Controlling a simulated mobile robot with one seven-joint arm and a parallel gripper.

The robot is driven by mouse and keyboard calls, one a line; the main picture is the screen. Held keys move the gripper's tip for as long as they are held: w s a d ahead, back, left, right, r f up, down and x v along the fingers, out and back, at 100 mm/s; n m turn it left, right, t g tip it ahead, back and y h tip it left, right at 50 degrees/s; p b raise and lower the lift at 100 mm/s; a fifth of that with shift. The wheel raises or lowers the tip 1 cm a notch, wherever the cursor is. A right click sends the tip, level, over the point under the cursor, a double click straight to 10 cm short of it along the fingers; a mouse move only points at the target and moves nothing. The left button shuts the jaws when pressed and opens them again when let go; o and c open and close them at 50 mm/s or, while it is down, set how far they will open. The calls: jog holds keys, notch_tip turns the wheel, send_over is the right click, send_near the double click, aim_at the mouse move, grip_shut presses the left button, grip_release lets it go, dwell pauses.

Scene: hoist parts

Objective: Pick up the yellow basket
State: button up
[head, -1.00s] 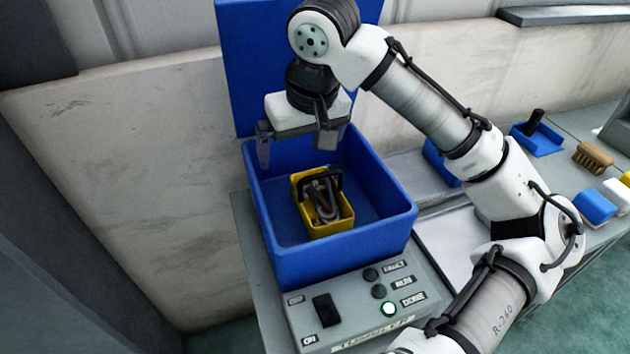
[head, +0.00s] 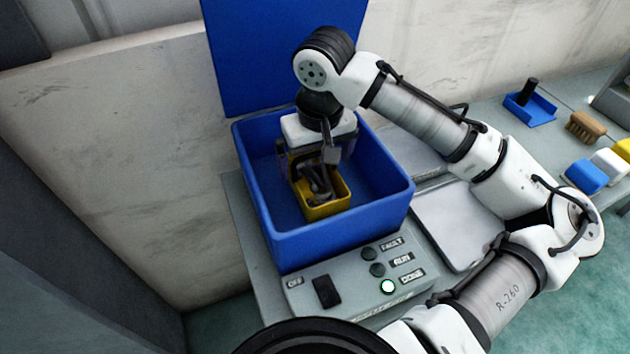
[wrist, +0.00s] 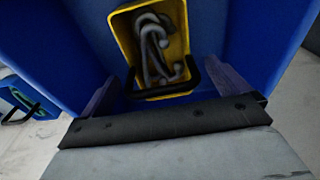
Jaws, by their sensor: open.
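The yellow basket (head: 328,208) stands inside the blue open-topped bin, with grey hook-like metal parts (head: 318,183) in it and a dark handle. My gripper (head: 311,165) is down inside the bin at the far end of the basket. In the wrist view the basket (wrist: 122,38) lies ahead, and its black handle (wrist: 165,95) is between the two fingers of my gripper (wrist: 165,88). The fingers are apart, one on each side of the handle. I cannot tell whether they touch it. My gripper hides the basket's far end in the head view.
The blue bin (head: 262,222) has tall walls close around the basket, and its blue lid (head: 285,60) stands up behind. A control panel (head: 350,285) with a lit green lamp is in front.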

aim_at(315, 178)
jog(key=f, duration=0.4)
jog(key=shift+w+a+f+p, duration=0.1)
jog(key=shift+w+f+p, duration=0.05)
jog(key=shift+w+p, duration=0.15)
jog(key=shift+c, duration=0.3)
jog(key=c, duration=1.2)
jog(key=shift+c, duration=1)
jog(key=shift+r, duration=0.2)
